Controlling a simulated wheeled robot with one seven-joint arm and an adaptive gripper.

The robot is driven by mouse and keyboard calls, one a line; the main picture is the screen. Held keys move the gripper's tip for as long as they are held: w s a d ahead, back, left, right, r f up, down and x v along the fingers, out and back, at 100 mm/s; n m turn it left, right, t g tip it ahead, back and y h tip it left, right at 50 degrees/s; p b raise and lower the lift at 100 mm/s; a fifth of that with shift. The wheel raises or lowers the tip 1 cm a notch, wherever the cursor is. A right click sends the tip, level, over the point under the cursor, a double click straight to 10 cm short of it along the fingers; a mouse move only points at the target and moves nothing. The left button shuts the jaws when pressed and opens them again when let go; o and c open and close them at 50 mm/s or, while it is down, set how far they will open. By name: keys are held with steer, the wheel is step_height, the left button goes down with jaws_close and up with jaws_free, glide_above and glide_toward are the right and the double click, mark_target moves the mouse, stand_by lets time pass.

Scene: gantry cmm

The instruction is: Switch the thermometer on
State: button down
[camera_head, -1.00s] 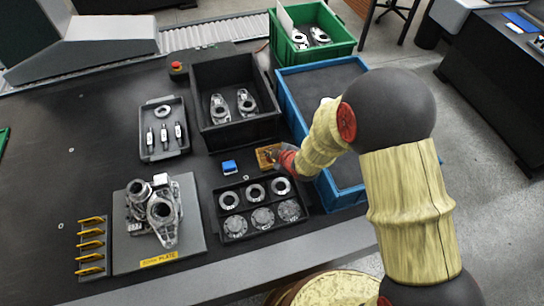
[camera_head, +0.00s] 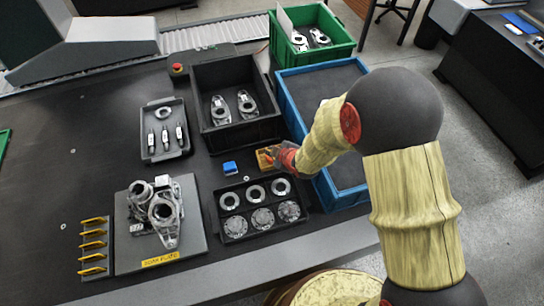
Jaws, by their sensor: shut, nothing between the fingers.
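A small yellow-orange item (camera_head: 264,159) lies on the dark table, between the black bin and the tray of rings. It may be the thermometer, but it is too small to tell, and no display or switch can be made out. My gripper (camera_head: 274,154) is shut and empty, low at the right side of this item. Its dark fingertips overlap the item in the picture, and I cannot tell whether they touch it. My red wrist hides part of the area to the right.
A blue block (camera_head: 230,168) lies just left. A tray of rings (camera_head: 246,205) is in front, a black bin (camera_head: 204,118) behind, and a blue crate (camera_head: 291,102) at right. A metal part (camera_head: 160,215) on a plate and a tray of tools (camera_head: 149,156) stand left.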

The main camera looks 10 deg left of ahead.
step_height(320, 180, up, 5)
steer(key=p, duration=0.3)
steer(key=shift+r, duration=0.1)
stand_by(0.4)
